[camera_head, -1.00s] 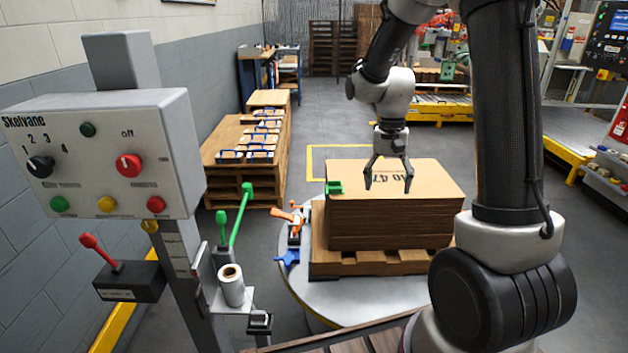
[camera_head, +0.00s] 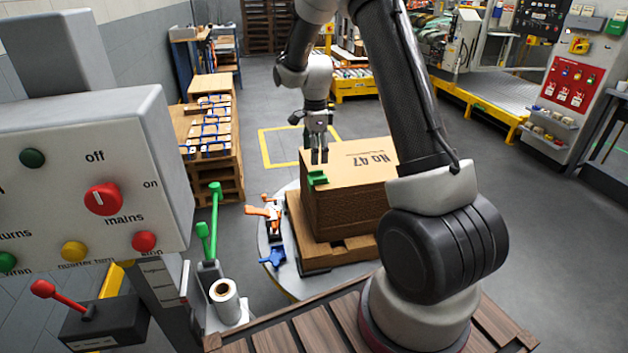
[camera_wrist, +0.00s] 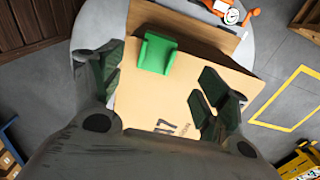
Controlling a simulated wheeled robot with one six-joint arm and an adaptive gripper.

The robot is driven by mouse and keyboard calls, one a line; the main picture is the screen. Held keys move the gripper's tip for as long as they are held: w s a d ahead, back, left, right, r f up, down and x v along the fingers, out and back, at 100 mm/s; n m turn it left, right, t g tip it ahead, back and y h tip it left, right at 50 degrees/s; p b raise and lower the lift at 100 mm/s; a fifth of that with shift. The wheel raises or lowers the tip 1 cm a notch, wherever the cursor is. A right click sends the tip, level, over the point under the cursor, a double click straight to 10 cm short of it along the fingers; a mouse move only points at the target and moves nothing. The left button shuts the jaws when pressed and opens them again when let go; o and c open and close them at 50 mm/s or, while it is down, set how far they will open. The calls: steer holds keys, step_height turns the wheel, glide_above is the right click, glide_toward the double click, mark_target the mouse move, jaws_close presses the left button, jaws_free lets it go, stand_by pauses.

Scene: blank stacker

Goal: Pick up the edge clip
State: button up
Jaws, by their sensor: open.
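The edge clip looks to be the small green clip (camera_head: 317,178) on the near left top edge of the cardboard stack (camera_head: 345,215). In the wrist view the green clip (camera_wrist: 156,53) lies on the sheet's edge, ahead of the space between my fingers. My gripper (camera_head: 319,157) hangs pointing down just above and behind the clip, apart from it. Its fingers are open and empty in the wrist view (camera_wrist: 160,78).
The stack sits on a wooden pallet on a round grey turntable (camera_head: 288,283). An orange tool (camera_head: 268,212) and a blue clamp (camera_head: 273,257) are at its left. A control box (camera_head: 90,190) and a green lever (camera_head: 214,225) stand further left.

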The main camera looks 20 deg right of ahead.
mark_target(316, 172)
steer(key=f, duration=0.7)
steer(key=shift+s+d+f, duration=0.1)
steer(key=shift+s+f, duration=0.1)
steer(key=shift+f, duration=0.2)
steer(key=c, duration=1)
